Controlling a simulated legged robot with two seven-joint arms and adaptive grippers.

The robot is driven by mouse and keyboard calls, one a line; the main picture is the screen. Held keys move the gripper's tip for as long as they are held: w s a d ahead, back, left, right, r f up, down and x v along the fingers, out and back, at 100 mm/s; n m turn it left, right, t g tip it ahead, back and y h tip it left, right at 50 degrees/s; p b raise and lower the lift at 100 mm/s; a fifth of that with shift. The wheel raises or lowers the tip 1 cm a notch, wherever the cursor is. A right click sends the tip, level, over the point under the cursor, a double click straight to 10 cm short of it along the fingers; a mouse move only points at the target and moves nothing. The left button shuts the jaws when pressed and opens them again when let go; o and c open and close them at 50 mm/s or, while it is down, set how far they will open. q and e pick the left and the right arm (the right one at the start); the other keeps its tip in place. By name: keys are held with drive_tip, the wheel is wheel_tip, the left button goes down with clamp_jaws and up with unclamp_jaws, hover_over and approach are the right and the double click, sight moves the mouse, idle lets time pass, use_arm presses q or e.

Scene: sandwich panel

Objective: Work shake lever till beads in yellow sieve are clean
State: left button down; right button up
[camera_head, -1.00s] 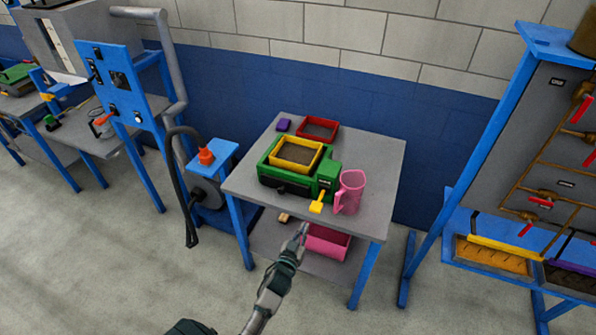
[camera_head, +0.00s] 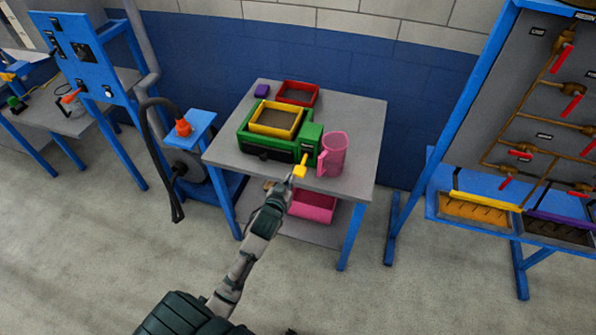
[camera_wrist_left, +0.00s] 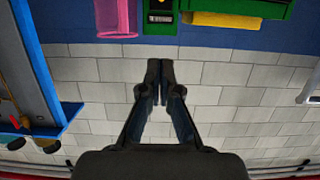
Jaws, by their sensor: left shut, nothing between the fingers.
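The green shaker (camera_head: 262,150) stands on the grey table with the yellow sieve (camera_head: 277,109) on top. Dark grains show in the sieve; I cannot tell how clean they are. The yellow shake lever (camera_head: 301,170) sticks out at the shaker's front right. My left gripper (camera_head: 292,181) is just in front of and below the lever's knob in the head view; I cannot tell whether they touch. In the left wrist view the gripper (camera_wrist_left: 160,72) is shut with nothing between its fingers. The green shaker (camera_wrist_left: 276,8) shows at that view's top edge. My right gripper is not in view.
A pink jug (camera_head: 334,155) stands close to the right of the lever. A red sieve (camera_head: 297,91) and a purple block (camera_head: 262,90) are at the back of the table (camera_head: 365,120). A pink bin (camera_head: 316,205) is on the lower shelf. The table's right side is clear.

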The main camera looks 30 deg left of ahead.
use_arm(q)
hover_over(298, 174)
drive_tip(key=f, duration=0.2)
drive_tip(key=shift+w+f+b, duration=0.25)
drive_tip(key=shift+f+b, duration=0.05)
drive_tip(key=shift+b, duration=0.05)
drive_tip(key=f, duration=0.2)
drive_tip(key=shift+s+f, duration=0.2)
drive_tip(key=shift+f, duration=0.75)
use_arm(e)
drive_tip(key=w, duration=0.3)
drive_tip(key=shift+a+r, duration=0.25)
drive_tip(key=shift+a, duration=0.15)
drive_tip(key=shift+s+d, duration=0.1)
